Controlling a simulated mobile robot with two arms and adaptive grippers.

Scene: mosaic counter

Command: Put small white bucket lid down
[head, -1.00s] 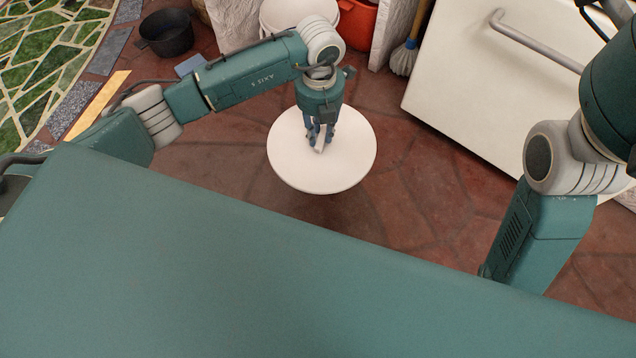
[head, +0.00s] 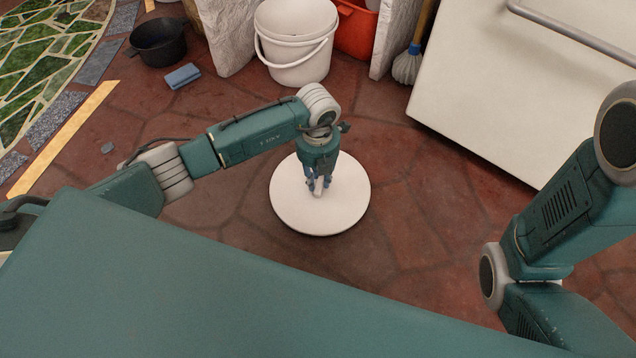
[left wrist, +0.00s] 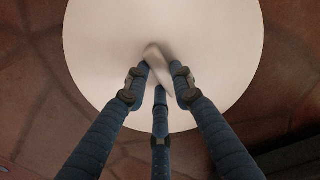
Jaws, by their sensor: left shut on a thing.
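The small white bucket lid (head: 345,212) is a round white disc with a small raised handle in its middle. My left gripper (head: 318,188) points down and is shut on that handle. In the left wrist view the blue fingers (left wrist: 158,82) close around the handle, and the lid (left wrist: 215,40) fills the upper middle. The lid looks level and low over the reddish stone floor; I cannot tell whether it touches the floor. My right arm is at the right edge, and its gripper is out of view.
A white bucket (head: 297,45) stands behind, beside a whitish wall block (head: 228,35). A black pot (head: 158,40) and a blue sponge-like block (head: 183,76) lie at the back left. A white panel with a handle (head: 490,90) is at right. Floor around the lid is clear.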

